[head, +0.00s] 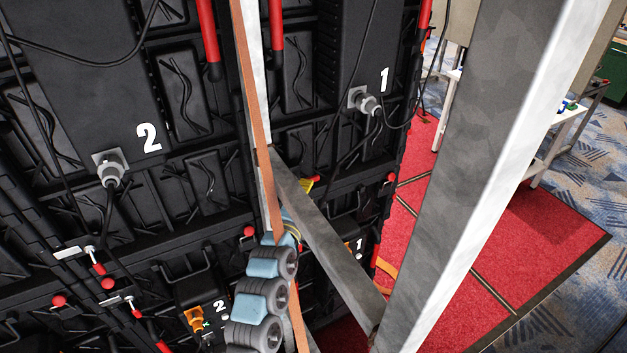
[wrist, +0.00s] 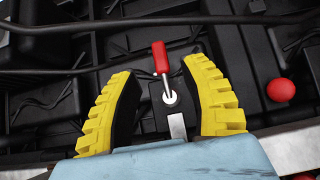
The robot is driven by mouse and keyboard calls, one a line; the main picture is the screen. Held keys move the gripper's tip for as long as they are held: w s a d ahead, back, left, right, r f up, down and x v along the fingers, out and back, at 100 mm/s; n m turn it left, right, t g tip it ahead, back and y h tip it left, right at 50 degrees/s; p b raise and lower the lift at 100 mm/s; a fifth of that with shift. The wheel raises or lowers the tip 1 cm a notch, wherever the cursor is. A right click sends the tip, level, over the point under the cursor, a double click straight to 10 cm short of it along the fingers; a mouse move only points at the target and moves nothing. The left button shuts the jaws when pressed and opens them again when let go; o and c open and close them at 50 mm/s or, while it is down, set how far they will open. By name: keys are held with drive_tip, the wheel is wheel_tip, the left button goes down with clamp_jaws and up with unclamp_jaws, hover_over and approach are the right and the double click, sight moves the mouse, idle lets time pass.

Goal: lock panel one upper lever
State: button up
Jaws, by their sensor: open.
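A lever with a red handle (wrist: 160,58) and a round silver pivot shows in the wrist view, on a dark plate of the black panel. The handle points up in that view. My gripper (wrist: 160,82) is open, with its yellow ridged fingers on either side of the lever and a gap on both sides. I cannot tell how near the fingers are in depth. In the head view a bit of yellow of my gripper (head: 308,185) shows by panel one, below the box marked 1 (head: 345,60). A metal beam and my arm hide most of it there, and the lever is not clear.
A red ball knob (wrist: 281,90) is right of the fingers in the wrist view. Cables cross the panel back. In the head view, a slanted metal beam (head: 325,230) and a thick post (head: 470,130) stand in front. Panel two (head: 85,90) is at left; red carpet (head: 520,230) is at right.

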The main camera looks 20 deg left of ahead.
sight(313, 176)
drive_tip(key=w+b, duration=0.1)
drive_tip(key=w, duration=0.4)
drive_tip(key=shift+a+f, duration=0.1)
drive_tip(key=shift+a, duration=0.05)
drive_tip(key=shift+w, duration=0.55)
drive_tip(key=shift+s, duration=0.1)
clamp_jaws()
